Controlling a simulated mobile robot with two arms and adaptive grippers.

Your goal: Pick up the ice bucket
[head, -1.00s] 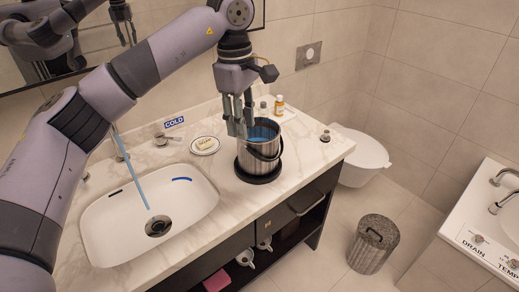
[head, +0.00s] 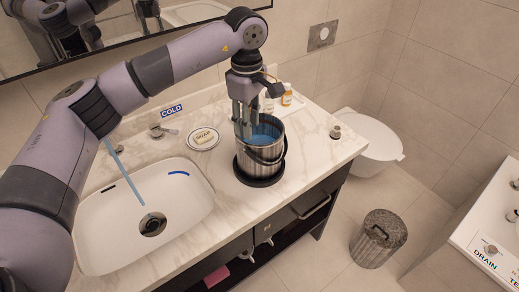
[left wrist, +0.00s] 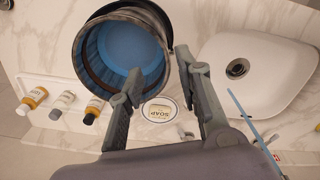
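The ice bucket (head: 257,158) is a silver ribbed pail with a dark rim and blue contents. It stands upright on a round black base (head: 262,180) on the marble counter. It also shows from above in the left wrist view (left wrist: 80,48). My left gripper (head: 242,132) points down at the bucket's left rim. In the left wrist view its fingers (left wrist: 157,64) are apart, one over the bucket's opening and one outside the rim, with the wall side between them. Contact with the wall cannot be told. My right gripper is not in view.
A sink (head: 105,225) with a blue stream lies left of the bucket. A soap dish (head: 204,137) and small bottles (head: 287,95) are close by. A toilet (head: 365,140) and a lidded bin (head: 378,238) stand to the right. A mirror hangs behind.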

